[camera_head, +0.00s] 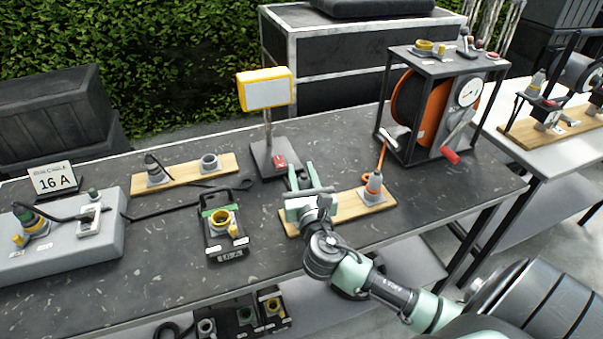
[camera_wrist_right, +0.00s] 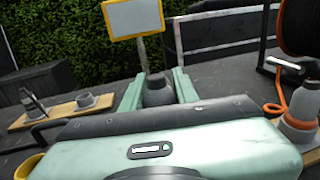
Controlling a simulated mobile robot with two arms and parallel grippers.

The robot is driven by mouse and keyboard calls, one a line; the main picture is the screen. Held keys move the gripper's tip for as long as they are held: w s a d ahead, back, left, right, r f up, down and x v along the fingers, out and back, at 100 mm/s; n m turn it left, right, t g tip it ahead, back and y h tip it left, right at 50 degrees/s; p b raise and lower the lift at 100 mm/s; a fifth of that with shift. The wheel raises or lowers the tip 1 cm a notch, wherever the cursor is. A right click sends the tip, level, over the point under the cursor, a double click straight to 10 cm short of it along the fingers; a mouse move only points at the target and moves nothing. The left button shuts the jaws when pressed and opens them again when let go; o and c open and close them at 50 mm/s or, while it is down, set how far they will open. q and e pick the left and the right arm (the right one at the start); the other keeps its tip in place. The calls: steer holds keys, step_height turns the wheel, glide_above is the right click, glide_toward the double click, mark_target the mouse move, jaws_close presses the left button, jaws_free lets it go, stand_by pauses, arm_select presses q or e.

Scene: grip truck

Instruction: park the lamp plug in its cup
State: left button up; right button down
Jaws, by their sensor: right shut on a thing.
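My right gripper (camera_head: 300,174) reaches over the left end of the right-hand wooden board (camera_head: 348,207). In the right wrist view its two green fingers (camera_wrist_right: 158,88) close around a dark grey plug-shaped thing (camera_wrist_right: 157,92). My wrist hides its lower part and any cup beneath. The yellow-framed lamp (camera_head: 266,88) stands behind the gripper on a grey base (camera_head: 274,158). The left-hand wooden board (camera_head: 184,174) bears a dark plug (camera_head: 155,166) in one grey cup and an empty-looking grey cup (camera_head: 209,163). My left gripper is not in view.
An orange-banded plug (camera_head: 374,186) stands on the right end of the right-hand board, beside the cable reel (camera_head: 408,100). A black box with a yellow socket (camera_head: 220,220) stands left of my gripper. A grey socket box (camera_head: 60,245) is at far left. Dark cables cross the tabletop.

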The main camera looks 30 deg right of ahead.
mark_target(301, 187)
steer(key=shift+f, duration=0.55)
stand_by(0.4)
steer(key=shift+f, duration=0.2)
stand_by(1.2)
steer(key=shift+f+b, duration=0.85)
steer(key=shift+f, duration=0.9)
stand_by(0.4)
steer(key=c, duration=0.7)
jaws_free()
steer(key=shift+o, duration=0.2)
steer(key=shift+r, duration=0.2)
step_height(301, 187, up, 5)
steer(key=p, duration=0.5)
steer(key=shift+f+p, duration=0.15)
steer(key=shift+p, duration=0.15)
steer(key=shift+s+a+f, duration=0.1)
